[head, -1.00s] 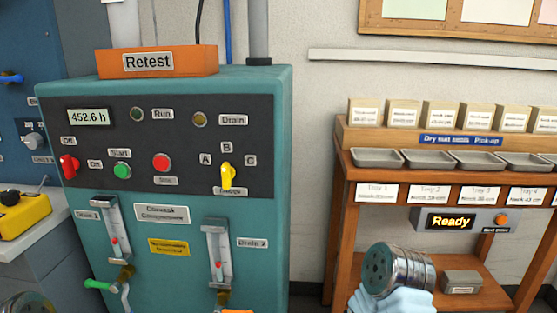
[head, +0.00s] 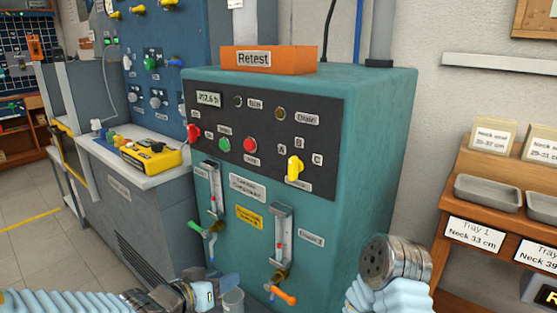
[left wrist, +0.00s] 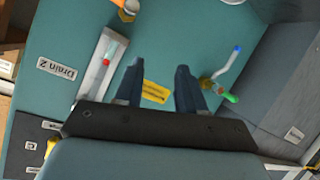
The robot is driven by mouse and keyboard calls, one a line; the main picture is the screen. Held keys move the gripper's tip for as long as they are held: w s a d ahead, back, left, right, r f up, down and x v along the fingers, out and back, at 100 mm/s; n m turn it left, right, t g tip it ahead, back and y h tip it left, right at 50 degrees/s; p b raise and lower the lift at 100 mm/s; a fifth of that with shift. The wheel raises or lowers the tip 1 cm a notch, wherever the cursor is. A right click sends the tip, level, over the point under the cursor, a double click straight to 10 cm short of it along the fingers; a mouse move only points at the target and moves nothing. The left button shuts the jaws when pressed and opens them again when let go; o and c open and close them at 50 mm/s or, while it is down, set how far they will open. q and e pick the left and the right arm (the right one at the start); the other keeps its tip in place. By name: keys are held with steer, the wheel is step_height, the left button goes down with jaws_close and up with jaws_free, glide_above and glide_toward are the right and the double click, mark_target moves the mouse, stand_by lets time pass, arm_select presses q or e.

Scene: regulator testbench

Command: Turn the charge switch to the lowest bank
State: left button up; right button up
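The charge switch is a yellow knob (head: 294,168) on the dark panel (head: 325,145) of the teal compressor cabinet (head: 375,170). Its handle stands roughly upright below B, with A to the left and C to the right. I cannot make out its exact pointer. In the left wrist view part of a yellow knob (left wrist: 50,148) shows at the lower left. My left gripper (head: 230,288) is low in front of the cabinet, well below the switch. In the left wrist view its two dark fingers (left wrist: 158,88) are apart with nothing between them. My right gripper is not visible.
Red (head: 250,145) and green (head: 224,144) buttons and a red switch (head: 194,132) share the panel. Drain levers with green (head: 194,225) and orange (head: 284,295) handles stick out below. A bench with a yellow box (head: 152,154) stands left; a tray rack (head: 470,215) stands right.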

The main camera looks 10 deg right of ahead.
arm_select(q)
step_height(320, 180, up, 11)
steer(key=s+d+m+t+h, duration=0.1)
steer(key=s+d+m+h, duration=0.1)
steer(key=m+h, duration=0.3)
steer(key=m, duration=0.1)
glide_toward(290, 165)
steer(key=shift+t, duration=0.4)
steer(key=x, duration=0.4)
steer(key=b+x, duration=0.1)
steer(key=x, duration=0.4)
steer(key=shift+d+f+b, duration=0.2)
steer(key=shift+d+b, duration=0.05)
steer(key=shift+b, duration=0.05)
jaws_close()
